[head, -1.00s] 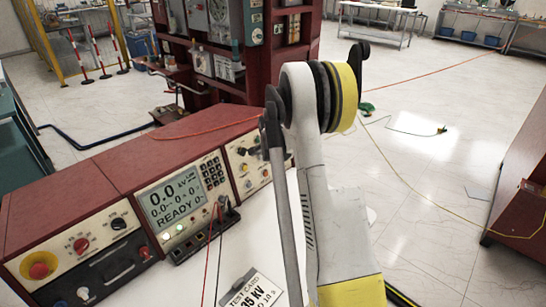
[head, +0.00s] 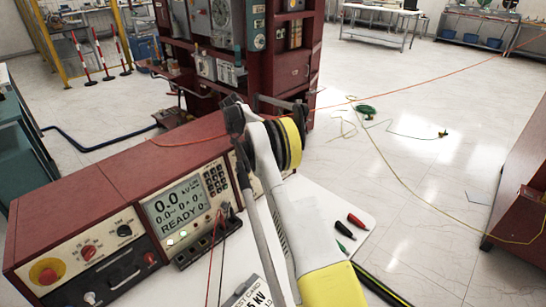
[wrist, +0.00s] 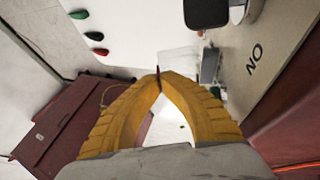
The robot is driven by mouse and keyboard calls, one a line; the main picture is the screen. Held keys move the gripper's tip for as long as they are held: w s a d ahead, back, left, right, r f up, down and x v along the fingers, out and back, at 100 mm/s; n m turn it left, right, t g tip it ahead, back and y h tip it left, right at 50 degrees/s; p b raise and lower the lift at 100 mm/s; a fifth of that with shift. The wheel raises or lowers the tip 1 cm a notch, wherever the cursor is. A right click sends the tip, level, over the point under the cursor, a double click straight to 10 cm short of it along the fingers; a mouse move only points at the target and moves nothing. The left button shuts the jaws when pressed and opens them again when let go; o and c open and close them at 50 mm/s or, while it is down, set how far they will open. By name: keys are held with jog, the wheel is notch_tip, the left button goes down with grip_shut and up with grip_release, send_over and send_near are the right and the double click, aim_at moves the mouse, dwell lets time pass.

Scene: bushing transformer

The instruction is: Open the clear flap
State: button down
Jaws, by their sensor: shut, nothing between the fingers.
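In the wrist view my gripper (wrist: 158,80) has two yellow fingers that meet at their tips, with nothing held. A faint see-through piece (wrist: 178,60), which looks like the clear flap, shows just beyond and right of the tips. I cannot tell whether the fingertips touch it. A dark switch-like part (wrist: 210,65) stands to its right, beside the light panel (wrist: 256,85) marked "ON". In the head view the flap and my fingers cannot be made out; my arm covers the right part of the console (head: 90,185).
A black knob (wrist: 206,12) sticks out near the top of the wrist view. Red (head: 356,220), green and black plugs lie on the white tabletop (head: 320,205). Red and black leads hang from the console's front. A test card (head: 255,295) lies near the front edge.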

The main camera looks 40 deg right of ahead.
jog(key=shift+w+r+g, duration=0.1)
jog(key=shift+w+g, duration=0.05)
jog(key=shift+g, duration=0.15)
dwell(0.4)
jog(key=c, duration=1.9)
grip_release()
jog(key=shift+c, duration=0.2)
jog(key=v, duration=0.7)
jog(key=shift+a+r, duration=0.15)
jog(key=shift+r, duration=0.05)
jog(key=shift+w, duration=0.1)
